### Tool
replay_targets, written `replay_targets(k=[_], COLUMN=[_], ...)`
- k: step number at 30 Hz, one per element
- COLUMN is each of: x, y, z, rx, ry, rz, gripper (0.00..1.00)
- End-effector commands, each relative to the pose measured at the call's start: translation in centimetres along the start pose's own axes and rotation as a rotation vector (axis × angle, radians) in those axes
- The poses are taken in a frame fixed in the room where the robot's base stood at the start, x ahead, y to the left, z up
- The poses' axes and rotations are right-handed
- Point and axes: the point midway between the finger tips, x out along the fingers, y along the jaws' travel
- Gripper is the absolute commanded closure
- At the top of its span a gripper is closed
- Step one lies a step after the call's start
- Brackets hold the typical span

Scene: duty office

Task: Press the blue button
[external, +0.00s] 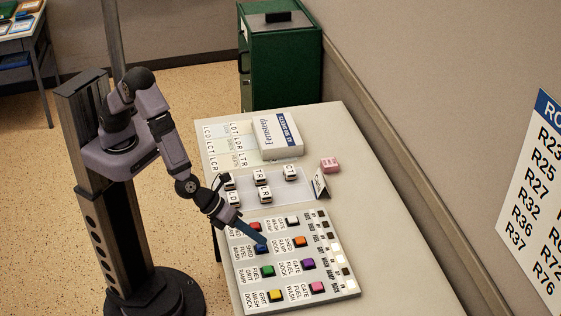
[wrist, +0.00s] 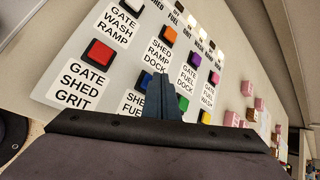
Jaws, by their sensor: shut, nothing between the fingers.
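The blue button (external: 261,248) is on the light button panel (external: 240,288), between the red button (external: 255,227) and the green button (external: 267,270). My gripper (external: 264,241) is shut and empty, its narrow fingers pointing down at the blue button. The fingertips are very close to it; I cannot tell whether they touch. In the wrist view, the blue button (wrist: 145,80) is partly hidden behind my gripper (wrist: 160,76). I cannot see whether the button is pressed down.
White (external: 292,220), orange (external: 300,241), purple (external: 307,263), pink (external: 317,287) and yellow (external: 275,295) buttons share the panel. Lettered blocks, a white box (external: 277,133) and a pink block (external: 330,164) lie beyond it. The right side of the table (external: 385,220) is clear.

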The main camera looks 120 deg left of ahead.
Motion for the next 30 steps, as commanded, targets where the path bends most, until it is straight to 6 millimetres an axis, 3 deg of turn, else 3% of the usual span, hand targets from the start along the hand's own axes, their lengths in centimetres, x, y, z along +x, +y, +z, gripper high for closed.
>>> replay_targets(k=[11, 30], x=[-0.3, -4.0], y=[-0.2, -2.9], z=[0.2, 2.9], rx=[0.0, -0.001], ry=[0.0, 0.0], rz=[-0.001, -0.001], gripper=[1.0, 1.0])
